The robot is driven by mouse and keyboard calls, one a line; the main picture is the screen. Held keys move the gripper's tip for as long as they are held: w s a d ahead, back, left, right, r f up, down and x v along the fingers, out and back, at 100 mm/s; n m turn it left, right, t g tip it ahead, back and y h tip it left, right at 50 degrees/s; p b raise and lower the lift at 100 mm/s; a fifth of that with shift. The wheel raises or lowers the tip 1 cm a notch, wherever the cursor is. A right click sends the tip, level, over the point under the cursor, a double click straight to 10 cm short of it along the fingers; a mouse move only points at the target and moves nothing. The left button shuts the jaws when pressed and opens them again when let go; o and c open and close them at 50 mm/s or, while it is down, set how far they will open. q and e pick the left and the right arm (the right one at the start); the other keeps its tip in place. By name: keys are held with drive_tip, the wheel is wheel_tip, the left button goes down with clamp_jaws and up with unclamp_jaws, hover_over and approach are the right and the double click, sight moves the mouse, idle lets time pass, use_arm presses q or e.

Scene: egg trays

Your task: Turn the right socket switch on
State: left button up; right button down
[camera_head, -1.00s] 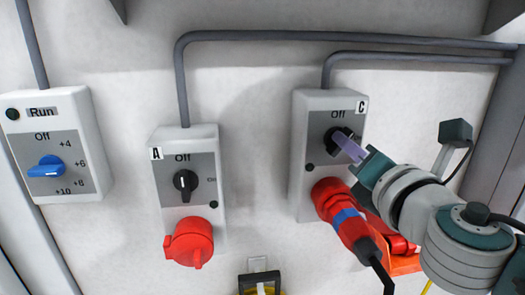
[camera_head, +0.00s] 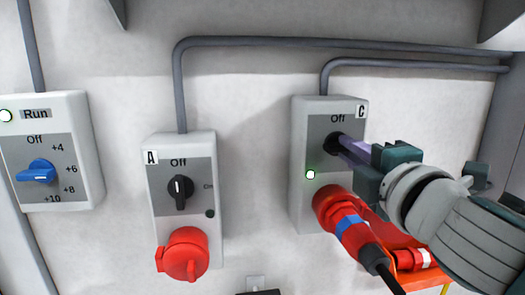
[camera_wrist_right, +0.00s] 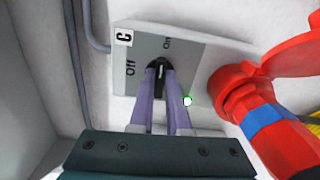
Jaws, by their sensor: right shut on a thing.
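The right socket box C (camera_head: 299,180) is a white wall box with a grey panel, and it also shows in the wrist view (camera_wrist_right: 205,75). My right gripper (camera_head: 341,145) is shut on its black knob (camera_wrist_right: 162,66); the purple fingers lie on both sides of it. In the wrist view the knob points up toward the "On" label, away from "Off". The box's small lamp (camera_head: 310,175) glows green. A red plug (camera_head: 350,229) with a blue band sits in the box's red socket. My left gripper is not in view.
Socket box A (camera_head: 213,222) stands to the left, its knob upright at "Off" and its red cover (camera_head: 184,255) shut. A box with a blue dial (camera_head: 37,171) has a lit "Run" lamp (camera_head: 6,116). Grey conduits (camera_head: 240,42) run above.

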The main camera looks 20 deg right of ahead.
drive_tip(key=shift+m, duration=0.5)
drive_tip(key=c, duration=0.9)
unclamp_jaws()
drive_tip(key=shift+s, duration=0.1)
drive_tip(key=b+v, duration=0.2)
drive_tip(key=v, duration=0.6)
drive_tip(key=shift+s+a+f+b, duration=0.1)
drive_tip(key=shift+s+f+b, duration=0.05)
drive_tip(key=shift+s+b, duration=0.2)
drive_tip(key=shift+s+a, duration=0.1)
drive_tip(key=shift+s, duration=0.4)
